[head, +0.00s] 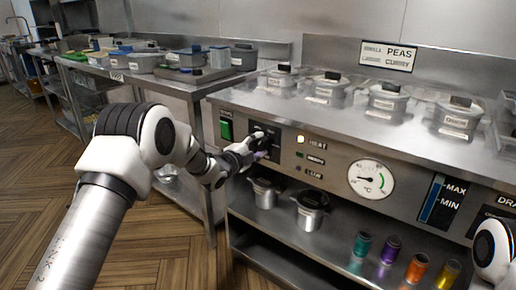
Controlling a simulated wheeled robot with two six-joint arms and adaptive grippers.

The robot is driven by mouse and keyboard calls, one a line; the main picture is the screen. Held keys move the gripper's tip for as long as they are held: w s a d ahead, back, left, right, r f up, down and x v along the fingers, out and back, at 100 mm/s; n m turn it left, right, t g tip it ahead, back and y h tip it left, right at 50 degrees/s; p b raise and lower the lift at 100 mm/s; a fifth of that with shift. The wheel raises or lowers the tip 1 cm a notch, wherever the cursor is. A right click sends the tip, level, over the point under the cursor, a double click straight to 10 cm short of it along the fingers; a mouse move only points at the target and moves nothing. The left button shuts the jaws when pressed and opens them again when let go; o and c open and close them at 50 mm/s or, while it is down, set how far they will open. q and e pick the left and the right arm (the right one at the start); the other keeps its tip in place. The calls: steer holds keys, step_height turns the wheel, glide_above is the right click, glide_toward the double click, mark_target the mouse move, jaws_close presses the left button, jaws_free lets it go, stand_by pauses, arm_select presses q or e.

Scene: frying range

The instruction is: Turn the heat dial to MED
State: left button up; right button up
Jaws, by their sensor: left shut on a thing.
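The heat dial sits on a dark plate (272,133) on the front panel of the steel range. My left gripper (261,143) is at this plate, shut on the dial, and its fingers hide most of the dial and its pointer. The dial's setting cannot be read.
A green switch (226,129) is left of the dial. A round temperature gauge (371,179) and a MAX/MIN level window (438,201) are to the right. Lidded containers (387,102) line the top.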

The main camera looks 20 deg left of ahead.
stand_by(0.3)
arm_select(q)
steer(key=o, duration=1.2)
steer(key=shift+c, duration=0.2)
steer(key=v, duration=1.2)
